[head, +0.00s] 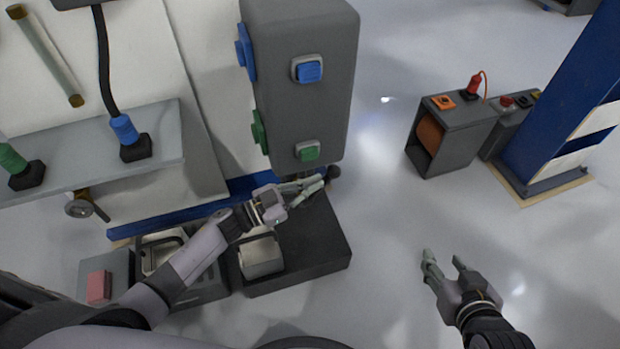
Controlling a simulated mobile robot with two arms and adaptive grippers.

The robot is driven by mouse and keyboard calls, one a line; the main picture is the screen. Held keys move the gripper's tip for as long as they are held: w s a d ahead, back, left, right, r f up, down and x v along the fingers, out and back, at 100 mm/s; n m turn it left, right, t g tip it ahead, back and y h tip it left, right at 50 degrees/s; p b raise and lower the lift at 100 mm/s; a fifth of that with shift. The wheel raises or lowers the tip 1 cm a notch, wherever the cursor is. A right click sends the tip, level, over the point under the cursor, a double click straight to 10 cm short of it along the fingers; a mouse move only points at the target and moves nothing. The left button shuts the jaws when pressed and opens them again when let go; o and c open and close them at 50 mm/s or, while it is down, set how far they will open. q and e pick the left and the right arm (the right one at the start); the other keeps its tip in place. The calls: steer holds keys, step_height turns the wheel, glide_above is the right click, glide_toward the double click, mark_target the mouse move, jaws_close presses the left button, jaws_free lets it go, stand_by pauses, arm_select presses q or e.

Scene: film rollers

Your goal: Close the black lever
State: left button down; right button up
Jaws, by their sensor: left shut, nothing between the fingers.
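A black round knob (334,172), which looks like the end of the black lever, shows just below the tall grey cabinet (300,100). The rest of the lever is hidden by my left gripper and the cabinet. My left gripper (322,184) is shut and empty, with its fingertips right beside the knob. I cannot tell whether they touch it. My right gripper (443,258) is open and empty, over the bare floor at the lower right.
A black-topped base unit (312,255) lies below my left gripper. A grey shelf (90,150) with blue and green connectors is at left. A grey box (462,140) and a blue post (555,100) stand at right. The floor between is clear.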

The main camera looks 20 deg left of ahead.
arm_select(q)
steer(key=shift+w+d+r+g+y+p, duration=0.2)
steer(key=shift+d+g+y+p, duration=0.1)
steer(key=shift+p, duration=0.9)
steer(key=shift+w+d+f+g+y+p, duration=0.2)
steer(key=shift+g+y+p, duration=0.1)
steer(key=shift+p, duration=0.5)
arm_select(e)
steer(key=s+d+f+g+h, duration=0.1)
steer(key=s+d+f+g, duration=0.15)
steer(key=s, duration=0.35)
steer(key=s+d+f+g+h, duration=0.1)
steer(key=s+g, duration=0.3)
steer(key=s, duration=0.2)
arm_select(q)
steer(key=shift+d, duration=0.1)
steer(key=w+d+f+g+y+p, duration=0.1)
steer(key=w+d+f+y+p, duration=0.1)
steer(key=d+f+p, duration=0.2)
steer(key=shift+w+m+g+p, duration=0.3)
steer(key=shift+w+g+p, duration=0.1)
steer(key=shift+p, duration=0.5)
arm_select(e)
step_height(320, 180, down, 20)
steer(key=s+g, duration=0.1)
steer(key=shift+d+g, duration=0.1)
steer(key=shift+g, duration=0.15)
